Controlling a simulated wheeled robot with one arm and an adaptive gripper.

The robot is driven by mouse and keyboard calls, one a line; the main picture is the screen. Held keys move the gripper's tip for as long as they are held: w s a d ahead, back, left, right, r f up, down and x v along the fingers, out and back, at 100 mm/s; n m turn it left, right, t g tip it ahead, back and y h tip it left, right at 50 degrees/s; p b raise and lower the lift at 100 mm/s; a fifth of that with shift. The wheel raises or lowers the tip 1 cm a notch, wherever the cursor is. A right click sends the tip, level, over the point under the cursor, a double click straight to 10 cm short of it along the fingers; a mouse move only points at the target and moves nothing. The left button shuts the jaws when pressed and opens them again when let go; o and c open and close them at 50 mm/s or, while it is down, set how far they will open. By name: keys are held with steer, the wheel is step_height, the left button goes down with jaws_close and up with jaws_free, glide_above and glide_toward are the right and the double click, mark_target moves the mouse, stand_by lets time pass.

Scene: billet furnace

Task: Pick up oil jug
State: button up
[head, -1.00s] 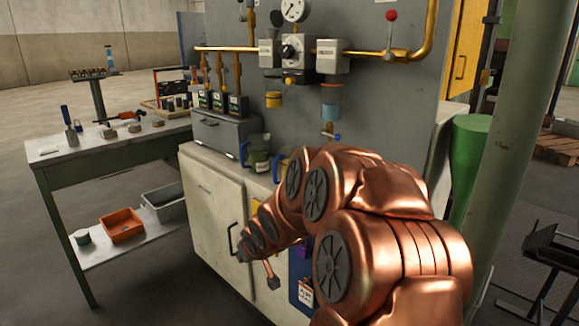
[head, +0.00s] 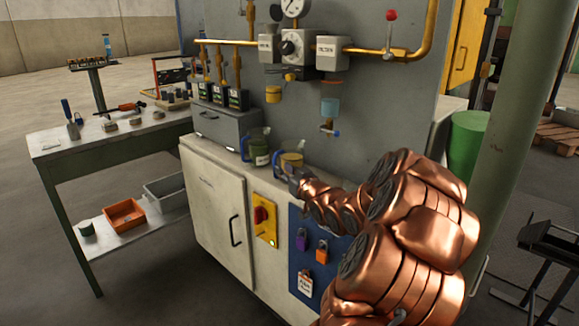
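Two clear jugs with blue handles stand upright on the cabinet top, under the pipes. The left jug (head: 259,153) holds dark green content and has a pale label. The right jug (head: 291,162) has amber-yellow content, and its handle is at its left. I cannot read a label that tells which is the oil jug. My gripper (head: 297,180) is at the end of the copper arm, just in front of and below the amber jug. It is small and dark here; its fingers are not clear, and I cannot tell whether it touches the jug.
A grey box (head: 226,126) stands left of the jugs on the cabinet (head: 212,196). A workbench (head: 75,152) with tools is at the left. A green post stands at the right.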

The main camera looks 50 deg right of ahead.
mark_target(275, 162)
steer(key=shift+a+r+b+x, duration=0.1)
steer(key=shift+b+x, duration=0.1)
steer(key=shift+x, duration=0.95)
steer(key=shift+a+r+b+x, duration=0.1)
steer(key=shift+b+x, duration=0.1)
steer(key=shift+x, duration=1.8)
steer(key=shift+c, duration=0.4)
jaws_close()
